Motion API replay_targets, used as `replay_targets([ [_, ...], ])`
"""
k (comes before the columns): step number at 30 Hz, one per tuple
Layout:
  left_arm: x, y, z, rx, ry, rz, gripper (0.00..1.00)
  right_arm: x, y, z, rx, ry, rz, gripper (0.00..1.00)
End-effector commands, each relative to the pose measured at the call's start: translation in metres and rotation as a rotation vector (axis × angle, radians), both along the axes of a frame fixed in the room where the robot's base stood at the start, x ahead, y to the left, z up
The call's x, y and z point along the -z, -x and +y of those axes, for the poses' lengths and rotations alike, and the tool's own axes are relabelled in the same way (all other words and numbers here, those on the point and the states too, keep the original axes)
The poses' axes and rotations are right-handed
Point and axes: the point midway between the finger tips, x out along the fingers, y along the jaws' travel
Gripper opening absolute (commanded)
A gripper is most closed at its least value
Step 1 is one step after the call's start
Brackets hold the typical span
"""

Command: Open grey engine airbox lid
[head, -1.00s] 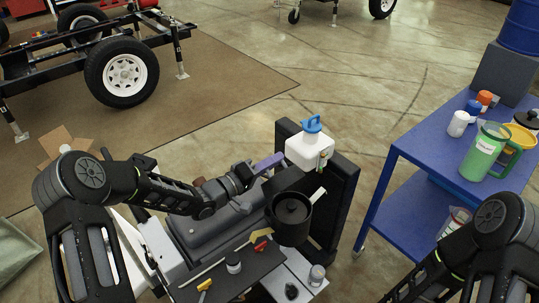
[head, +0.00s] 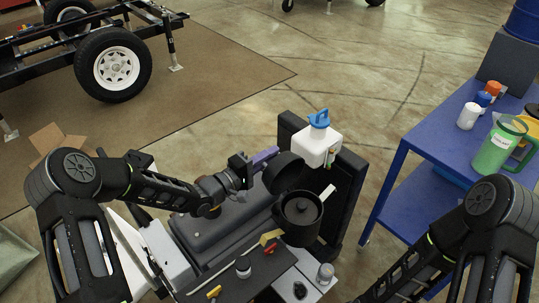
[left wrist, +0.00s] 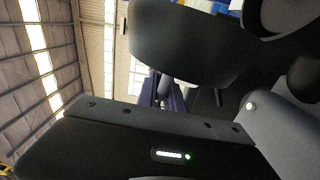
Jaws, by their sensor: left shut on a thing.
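The dark grey airbox lid (head: 284,174) is off the round airbox body (head: 300,226), raised and tilted just above and behind it. My left gripper (head: 272,160), with a purple finger showing, is shut on the lid at its far left side. The exact grip on the rim is partly hidden. The open airbox body shows a round inner part with a knob. In the left wrist view, the lid (left wrist: 185,45) fills the upper middle. My right arm shows at the lower right, but its gripper is out of view.
A white reservoir with a blue cap (head: 319,148) stands just behind the lid, before a black radiator panel (head: 345,195). A dark tray (head: 245,284) with small tools is in front. A blue cart (head: 423,138) with a green jug (head: 495,150) stands right.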

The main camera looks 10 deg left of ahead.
Motion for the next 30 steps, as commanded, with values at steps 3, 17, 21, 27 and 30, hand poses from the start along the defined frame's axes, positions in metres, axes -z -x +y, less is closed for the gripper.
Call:
replay_targets([
  [3,-0.0017,-0.0004,-0.0009,0.001,0.003,-0.004,0.00,-0.0001,0.0000,0.0000,0.000,0.000,0.000,0.00],
  [17,0.0000,0.0000,-0.0001,0.000,0.000,0.000,0.33,0.0000,-0.0001,0.0001,0.000,0.000,0.000,0.00],
  [21,0.0002,0.0000,0.0000,0.000,0.000,0.000,0.33,0.0000,-0.0001,0.0001,0.000,0.000,0.000,0.00],
  [27,0.0006,0.0022,0.0022,-0.001,-0.001,0.001,0.33,0.0002,-0.0001,0.0001,0.000,0.000,0.000,0.00],
  [30,0.0012,0.0082,0.0084,-0.003,-0.001,0.001,0.33,0.0007,0.0000,0.0001,0.000,0.000,0.000,0.00],
])
